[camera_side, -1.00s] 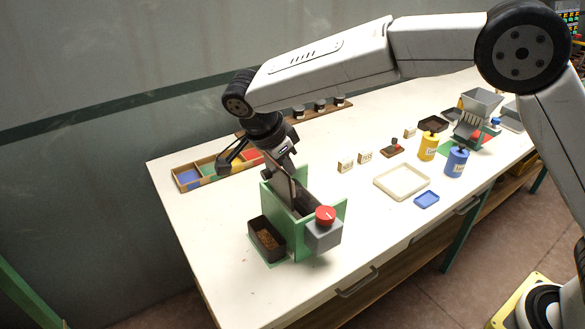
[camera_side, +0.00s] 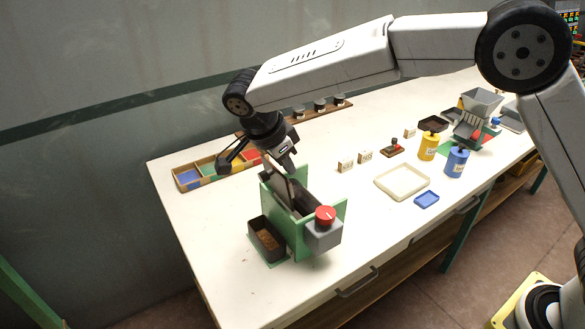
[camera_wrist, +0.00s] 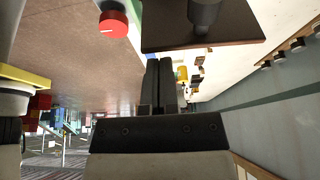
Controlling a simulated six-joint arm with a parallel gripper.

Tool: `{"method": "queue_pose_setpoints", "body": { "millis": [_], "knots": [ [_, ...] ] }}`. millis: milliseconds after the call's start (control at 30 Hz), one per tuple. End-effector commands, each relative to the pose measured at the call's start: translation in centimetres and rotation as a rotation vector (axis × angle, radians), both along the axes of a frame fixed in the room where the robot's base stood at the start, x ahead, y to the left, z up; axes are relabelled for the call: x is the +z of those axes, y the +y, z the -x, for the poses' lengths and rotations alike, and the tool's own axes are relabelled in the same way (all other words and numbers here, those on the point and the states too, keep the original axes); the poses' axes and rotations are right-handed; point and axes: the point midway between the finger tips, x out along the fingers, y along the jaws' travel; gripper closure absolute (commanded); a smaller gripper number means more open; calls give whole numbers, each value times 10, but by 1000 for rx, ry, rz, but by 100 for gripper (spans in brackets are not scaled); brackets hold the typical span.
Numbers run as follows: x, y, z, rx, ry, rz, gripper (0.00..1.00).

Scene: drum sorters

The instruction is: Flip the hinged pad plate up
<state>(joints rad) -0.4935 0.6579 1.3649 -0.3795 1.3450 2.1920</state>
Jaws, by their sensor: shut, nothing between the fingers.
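The green-walled machine (camera_side: 330,213) stands on the near part of the table. A dark hinged plate (camera_side: 277,184) stands steeply up at its left side, between the green walls. In the wrist view, a dark brown plate (camera_wrist: 175,38) with a dark round post on it hangs at the top, probably this same plate. My gripper (camera_side: 291,167) is just above and beside the plate's top edge, tilted down. Its two fingers lie together in the wrist view (camera_wrist: 159,85), with nothing held. I cannot tell whether they touch the plate.
A grey box with a red knob (camera_side: 325,215) sticks out at the machine's front right. A black bin (camera_side: 254,232) with brown contents stands at its left. A compartment tray (camera_side: 208,183) lies behind. The table's near edge is close.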

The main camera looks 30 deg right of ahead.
Motion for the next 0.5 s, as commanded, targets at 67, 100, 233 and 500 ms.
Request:
{"method": "queue_pose_setpoints", "body": {
  "millis": [67, 100, 233, 500],
  "knots": [
    [2, -8, 0, -2, -1, 0, 100],
    [3, -12, 0, -3, -1, 0, 100],
    [6, -27, 0, -3, 0, 1, 100],
    [34, -15, 0, 0, -2, 1, 100]
  ]
}}
